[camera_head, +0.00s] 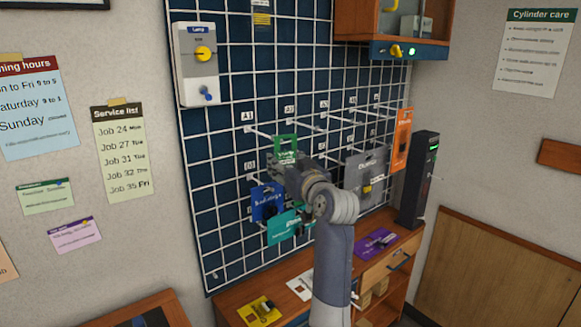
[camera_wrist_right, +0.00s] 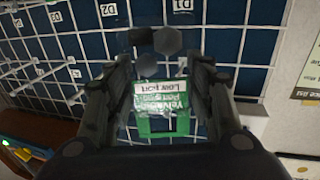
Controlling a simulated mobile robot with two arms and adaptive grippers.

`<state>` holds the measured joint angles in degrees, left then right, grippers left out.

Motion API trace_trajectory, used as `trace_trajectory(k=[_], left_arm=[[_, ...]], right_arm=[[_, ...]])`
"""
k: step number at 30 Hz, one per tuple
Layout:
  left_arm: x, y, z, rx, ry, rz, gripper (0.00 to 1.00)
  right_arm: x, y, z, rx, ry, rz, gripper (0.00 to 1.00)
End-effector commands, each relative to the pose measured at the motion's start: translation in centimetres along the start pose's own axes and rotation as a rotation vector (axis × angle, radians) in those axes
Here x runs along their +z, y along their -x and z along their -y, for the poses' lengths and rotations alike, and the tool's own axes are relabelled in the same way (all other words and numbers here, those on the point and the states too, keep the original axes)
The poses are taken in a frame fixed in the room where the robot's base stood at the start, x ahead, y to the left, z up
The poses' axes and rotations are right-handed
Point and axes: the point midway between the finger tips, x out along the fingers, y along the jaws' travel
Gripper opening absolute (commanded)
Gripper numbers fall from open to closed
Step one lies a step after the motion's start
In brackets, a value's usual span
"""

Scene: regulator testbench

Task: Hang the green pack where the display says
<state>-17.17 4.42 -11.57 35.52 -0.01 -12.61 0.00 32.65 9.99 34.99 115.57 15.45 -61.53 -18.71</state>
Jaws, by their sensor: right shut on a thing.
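The green pack (camera_head: 285,144) is held in front of the pegboard near the peg labelled A1. My right gripper (camera_head: 284,163) is shut on it. I cannot tell whether the pack touches a peg. A dark upright unit (camera_head: 417,180) with a small green light stands at the bench's right end; no slot name is readable on it. My left gripper is not in view.
The gridded pegboard (camera_head: 228,160) has rows of labelled pegs. Blue (camera_head: 268,202), teal (camera_head: 284,229), grey (camera_head: 366,173) and orange (camera_head: 402,140) packs hang there. A purple pack (camera_head: 376,242) and a yellow pack (camera_head: 260,311) lie on the bench. A cabinet (camera_head: 345,26) juts out above.

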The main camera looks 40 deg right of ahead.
Motion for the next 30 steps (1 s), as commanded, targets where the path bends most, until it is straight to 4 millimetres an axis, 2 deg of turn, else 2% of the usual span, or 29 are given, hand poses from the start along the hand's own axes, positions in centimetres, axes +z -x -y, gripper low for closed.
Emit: trace_trajectory(k=[18,30], left_arm=[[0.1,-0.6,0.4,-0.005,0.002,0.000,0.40],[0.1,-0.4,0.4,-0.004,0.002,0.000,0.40]], right_arm=[[0.5,-3.4,0.9,0.000,0.001,0.001,0.21],[0.8,-4.1,1.0,0.001,0.001,-0.001,0.21]])
